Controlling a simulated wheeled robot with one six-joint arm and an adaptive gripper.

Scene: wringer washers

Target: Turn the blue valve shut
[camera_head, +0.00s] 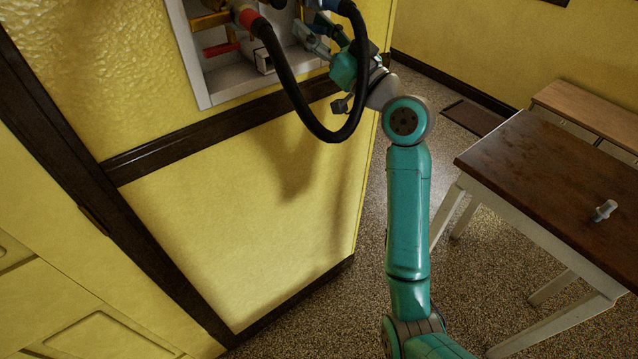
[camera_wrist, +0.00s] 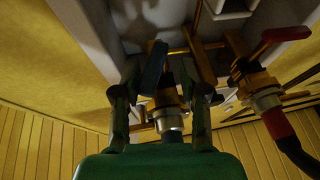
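The blue valve's flat handle (camera_wrist: 153,68) shows in the wrist view above a brass valve body (camera_wrist: 166,103). My gripper (camera_wrist: 160,95) has its two fingers spread either side of the handle and brass body. The handle lies nearer the left finger; I cannot tell whether they touch. A wide gap separates the body from the right finger. In the head view my gripper (camera_head: 312,38) reaches into the wall box, and the blue handle cannot be made out clearly there.
The white-framed wall box (camera_head: 191,65) also holds a red handle (camera_head: 222,48), also in the wrist view (camera_wrist: 288,33). A black hose (camera_head: 290,90) loops down in front of my gripper. A brown-topped table (camera_head: 540,170) stands right, bearing a small pale object (camera_head: 605,210).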

